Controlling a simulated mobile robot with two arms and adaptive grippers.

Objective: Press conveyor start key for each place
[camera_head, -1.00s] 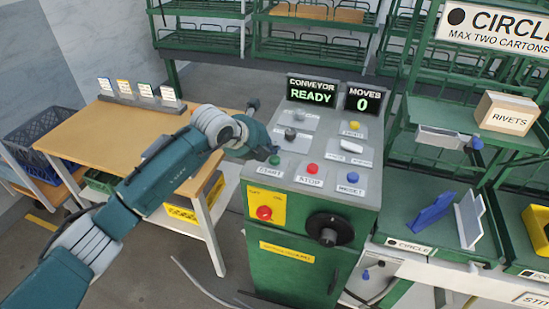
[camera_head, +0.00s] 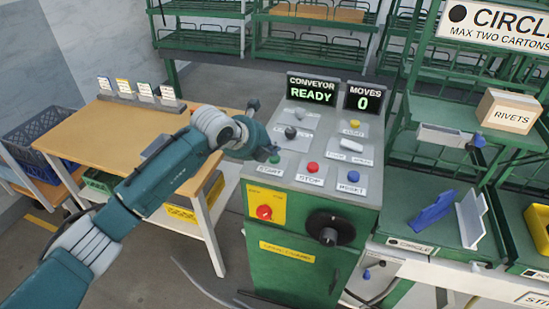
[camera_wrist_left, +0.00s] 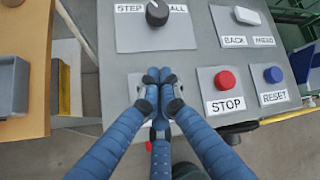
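The console (camera_head: 318,268) has a sloped grey panel with labelled keys. The green start key (camera_head: 274,158) is at the panel's left edge. My left gripper (camera_head: 264,152) is right over or beside it; I cannot tell whether it touches. In the left wrist view my left gripper (camera_wrist_left: 160,76) is shut with its fingertips together and empty, and it hides the start key. The red stop key (camera_head: 313,167) and blue reset key (camera_head: 353,176) are to the right. The conveyor display (camera_head: 312,91) reads READY and the moves display (camera_head: 364,98) reads 0. My right gripper is not in view.
A black selector knob (camera_wrist_left: 157,12) marked STEP and ALL is ahead of the fingers. A white rocker key (camera_wrist_left: 247,16) is near it. A wooden table (camera_head: 95,135) stands left of the console. A rivets carton (camera_head: 508,110) sits on the green rack at right.

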